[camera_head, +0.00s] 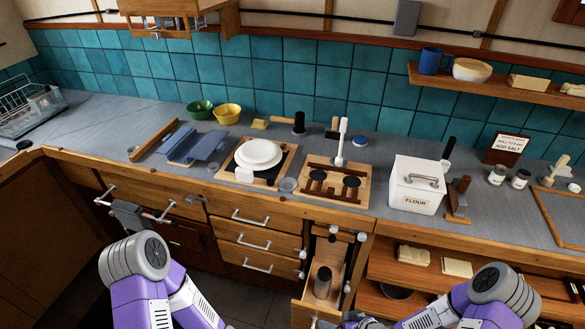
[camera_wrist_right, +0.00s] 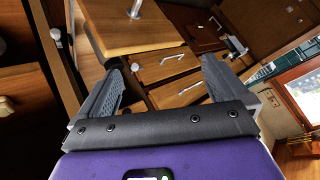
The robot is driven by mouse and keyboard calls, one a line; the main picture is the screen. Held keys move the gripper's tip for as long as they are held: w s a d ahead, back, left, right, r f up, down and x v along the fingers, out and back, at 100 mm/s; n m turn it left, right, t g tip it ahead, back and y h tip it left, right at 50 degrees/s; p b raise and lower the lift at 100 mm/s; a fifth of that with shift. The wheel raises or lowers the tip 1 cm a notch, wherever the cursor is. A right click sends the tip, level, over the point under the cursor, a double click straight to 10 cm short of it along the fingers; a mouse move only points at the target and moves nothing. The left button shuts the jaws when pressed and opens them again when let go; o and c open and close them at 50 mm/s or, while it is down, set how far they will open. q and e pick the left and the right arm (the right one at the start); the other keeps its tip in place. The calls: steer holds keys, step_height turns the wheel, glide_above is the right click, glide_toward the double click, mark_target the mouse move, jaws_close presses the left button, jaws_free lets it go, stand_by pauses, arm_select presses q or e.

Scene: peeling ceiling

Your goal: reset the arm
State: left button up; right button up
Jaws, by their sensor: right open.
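My right gripper (camera_wrist_right: 162,64) is open, with its two grey fingers wide apart and nothing between them in the right wrist view. Beyond the fingers are a wooden panel and drawer fronts. In the head view only a little of this gripper shows at the bottom edge, beside the pulled-out narrow drawer (camera_head: 308,296). My left arm comes in from the lower left. A dark grey part at its end (camera_head: 128,214) is in front of the lower cabinet; its fingers cannot be made out.
The narrow drawer holds a dark cylinder (camera_head: 322,282). Closed drawers (camera_head: 252,240) stand left of it, and an open shelf (camera_head: 455,268) is to the right. The counter carries a plate (camera_head: 258,153), a flour box (camera_head: 415,188) and bowls (camera_head: 228,113).

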steer(key=s+a+f+m+g+h, duration=0.1)
steer(key=s+a+m+g+h, duration=0.3)
steer(key=s, duration=0.6)
step_height(320, 180, down, 16)
steer(key=m+g+y+b, duration=0.1)
steer(key=b, duration=1.5)
steer(key=shift+s+a+m+g, duration=0.25)
steer(key=shift+a+m+g, duration=0.05)
steer(key=shift+m, duration=0.1)
